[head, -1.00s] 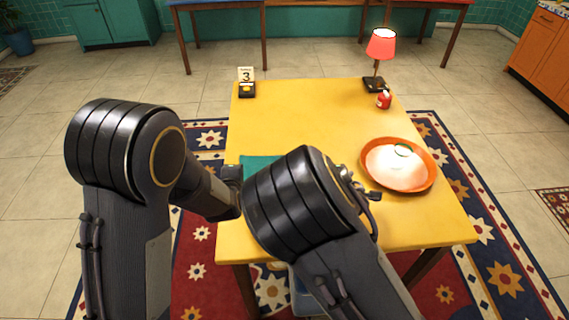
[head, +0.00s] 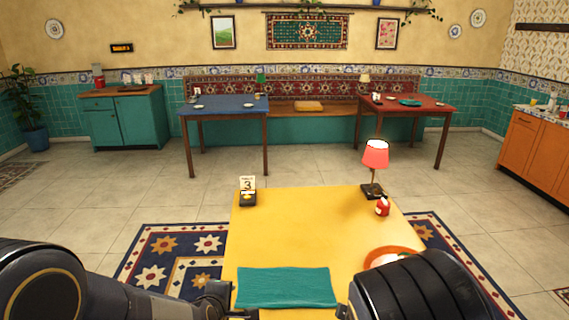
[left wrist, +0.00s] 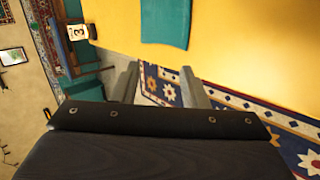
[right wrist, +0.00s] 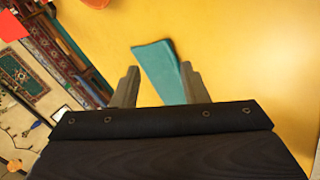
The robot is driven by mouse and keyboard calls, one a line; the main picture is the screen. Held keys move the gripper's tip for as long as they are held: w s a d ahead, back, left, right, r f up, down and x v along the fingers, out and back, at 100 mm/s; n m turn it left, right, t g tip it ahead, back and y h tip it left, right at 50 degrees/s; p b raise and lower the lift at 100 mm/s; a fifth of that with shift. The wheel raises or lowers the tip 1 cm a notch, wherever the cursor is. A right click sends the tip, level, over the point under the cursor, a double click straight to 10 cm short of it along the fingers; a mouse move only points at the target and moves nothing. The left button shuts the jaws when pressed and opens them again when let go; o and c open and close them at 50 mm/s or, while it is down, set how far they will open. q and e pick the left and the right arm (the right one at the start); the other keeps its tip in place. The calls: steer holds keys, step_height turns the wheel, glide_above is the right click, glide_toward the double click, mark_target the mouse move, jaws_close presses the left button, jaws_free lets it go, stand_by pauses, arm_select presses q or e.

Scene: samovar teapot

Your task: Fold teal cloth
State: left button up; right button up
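The teal cloth (head: 287,287) lies flat on the yellow table (head: 310,225) near its front, as a wide, short rectangle. It also shows in the left wrist view (left wrist: 165,23) and the right wrist view (right wrist: 160,70). I cannot tell how many layers it has. My left gripper (left wrist: 159,85) is open and empty, beside the cloth's left end, by the table's left edge. My right gripper (right wrist: 158,86) is open, with a cloth end seen between its fingertips but not clamped. In the head view my right arm mostly hides that gripper.
An orange-rimmed plate (head: 380,257) lies on the right of the table, partly hidden by my right arm. A red lamp (head: 375,160), a small red jar (head: 382,207) and a number 3 stand (head: 248,190) are at the back. The table's middle is clear.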

arm_select(q)
steer(key=s+a+r+m+g, duration=0.1)
steer(key=s+a+r+m, duration=0.1)
steer(key=s+m, duration=0.3)
steer(key=s+a+r+m+g+h, duration=0.1)
steer(key=s+r+m, duration=0.3)
steer(key=s, duration=0.9)
steer(key=s+a+r+m+g+h, duration=0.1)
steer(key=s+a+r+m, duration=0.3)
steer(key=s, duration=0.5)
steer(key=shift+m+g+p, duration=0.35)
steer(key=shift+m+g, duration=0.25)
steer(key=shift+m, duration=0.4)
arm_select(e)
steer(key=s+d+r+m+g+y, duration=0.1)
steer(key=s+r+m, duration=0.3)
steer(key=s, duration=0.4)
steer(key=s+d+r+m+g+y, duration=0.1)
steer(key=s+d+r+m, duration=0.1)
steer(key=s+r+m, duration=0.3)
steer(key=s+d+r+m+g+y, duration=0.1)
steer(key=s+r+m, duration=0.3)
steer(key=s, duration=0.9)
steer(key=shift+d+r+m+y, duration=0.3)
steer(key=shift+m+y, duration=0.3)
steer(key=shift+m, duration=0.6)
arm_select(q)
steer(key=shift+w, duration=0.1)
steer(key=shift+c, duration=0.3)
